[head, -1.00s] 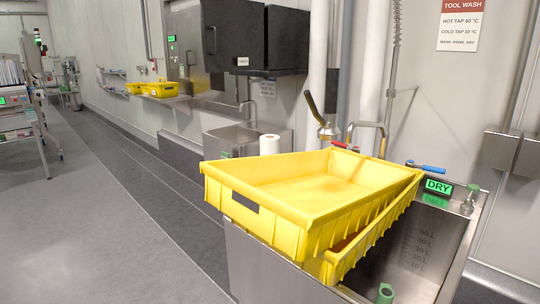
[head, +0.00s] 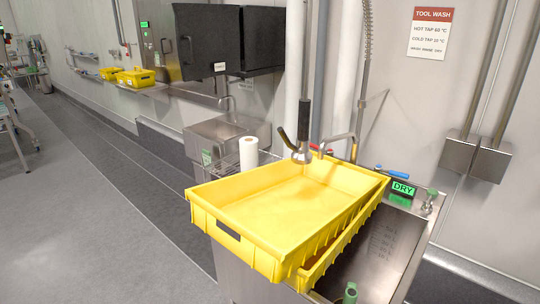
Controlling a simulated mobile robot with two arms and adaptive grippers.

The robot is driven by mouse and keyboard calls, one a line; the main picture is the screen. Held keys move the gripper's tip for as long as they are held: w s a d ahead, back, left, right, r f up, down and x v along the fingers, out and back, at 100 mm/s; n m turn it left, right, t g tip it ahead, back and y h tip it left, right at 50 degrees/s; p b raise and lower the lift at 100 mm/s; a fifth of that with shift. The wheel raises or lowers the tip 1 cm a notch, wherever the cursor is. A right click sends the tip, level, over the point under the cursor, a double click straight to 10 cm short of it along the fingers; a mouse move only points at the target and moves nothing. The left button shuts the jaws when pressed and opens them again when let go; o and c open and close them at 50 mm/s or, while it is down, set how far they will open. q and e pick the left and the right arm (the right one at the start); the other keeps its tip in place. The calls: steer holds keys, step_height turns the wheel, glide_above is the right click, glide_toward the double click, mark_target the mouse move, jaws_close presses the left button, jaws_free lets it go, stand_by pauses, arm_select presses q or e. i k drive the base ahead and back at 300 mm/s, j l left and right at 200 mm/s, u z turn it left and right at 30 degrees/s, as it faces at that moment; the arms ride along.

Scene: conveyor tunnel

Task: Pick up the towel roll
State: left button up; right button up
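The towel roll (head: 248,153) is white and stands upright behind the yellow crate, in front of the wall sink. The crate's far rim hides part of its lower end. It seems to stand on a wire rack beside the sink, though its base is hard to make out. Neither of my grippers shows in the head view, so I cannot see what they hold.
A large yellow crate (head: 235,250) sits tilted on another yellow crate over a steel wash basin (head: 385,258). A small steel sink (head: 222,136) is behind. The floor at left is clear.

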mark_target(249, 145)
steer(key=i+j+z, duration=0.25)
steer(key=z, duration=0.2)
steer(key=i+j+z, duration=0.2)
steer(key=j+z, duration=0.2)
steer(key=i+j+z, duration=0.1)
steer(key=j+z, duration=0.35)
